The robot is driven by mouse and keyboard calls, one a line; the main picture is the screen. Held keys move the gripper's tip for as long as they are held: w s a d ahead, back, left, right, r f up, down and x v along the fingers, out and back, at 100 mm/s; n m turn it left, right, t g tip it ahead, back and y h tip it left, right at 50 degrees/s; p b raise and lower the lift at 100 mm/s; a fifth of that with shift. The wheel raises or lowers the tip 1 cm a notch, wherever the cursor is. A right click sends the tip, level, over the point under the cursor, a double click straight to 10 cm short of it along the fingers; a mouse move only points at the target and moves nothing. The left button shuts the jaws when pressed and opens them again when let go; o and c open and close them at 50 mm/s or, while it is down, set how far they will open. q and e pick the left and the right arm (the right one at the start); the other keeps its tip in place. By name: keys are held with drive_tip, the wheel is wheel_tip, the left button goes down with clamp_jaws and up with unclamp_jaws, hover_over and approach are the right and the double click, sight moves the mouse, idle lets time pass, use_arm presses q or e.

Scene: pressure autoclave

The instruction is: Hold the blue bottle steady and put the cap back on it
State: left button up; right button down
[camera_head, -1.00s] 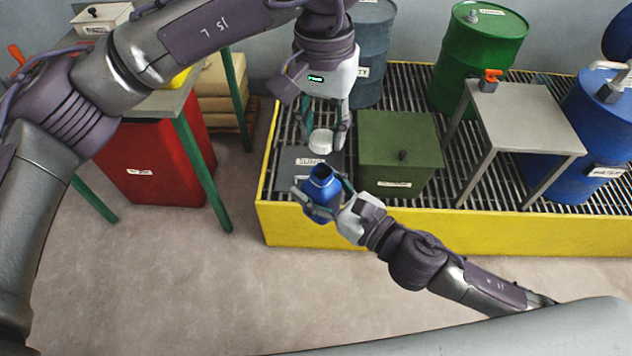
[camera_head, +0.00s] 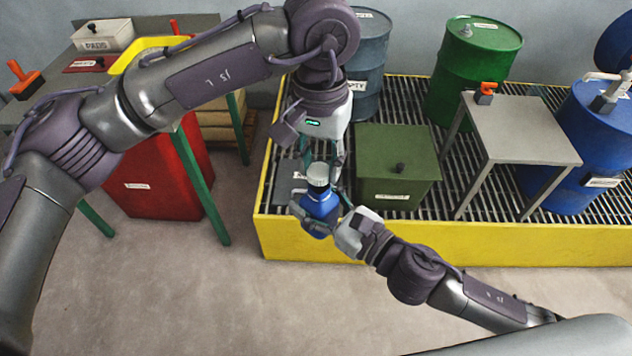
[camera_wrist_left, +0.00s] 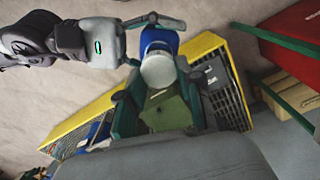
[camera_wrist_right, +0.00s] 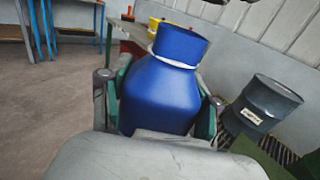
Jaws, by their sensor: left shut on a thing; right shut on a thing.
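The blue bottle (camera_head: 319,207) is upright in my right gripper (camera_head: 324,212), which is shut around its body. It also fills the middle of the right wrist view (camera_wrist_right: 160,95), where its neck shows bare above a pale ring. My left gripper (camera_head: 320,178) is above the bottle and shut on the white cap (camera_head: 318,172). In the head view the cap overlaps the bottle's neck, but the right wrist view shows no cap seated on the rim. The left wrist view shows the cap (camera_wrist_left: 158,70) between the fingers, with the blue bottle (camera_wrist_left: 160,40) just beyond it.
Behind the bottle is a yellow-edged spill grating (camera_head: 450,238) with a green box (camera_head: 397,165), a green drum (camera_head: 472,70), a small grey table (camera_head: 520,130) and a blue drum (camera_head: 590,150). A red bin (camera_head: 165,180) stands left. The floor in front is clear.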

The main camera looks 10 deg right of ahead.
sight(319, 206)
idle(0.3)
use_arm(q)
drive_tip(key=shift+f, duration=0.9)
drive_tip(key=shift+f, duration=0.6)
drive_tip(key=m, duration=0.5)
drive_tip(key=shift+d, duration=0.1)
drive_tip(key=m, duration=0.4)
drive_tip(key=shift+s+m, duration=0.15)
drive_tip(key=shift+m, duration=0.25)
drive_tip(key=o, duration=0.8)
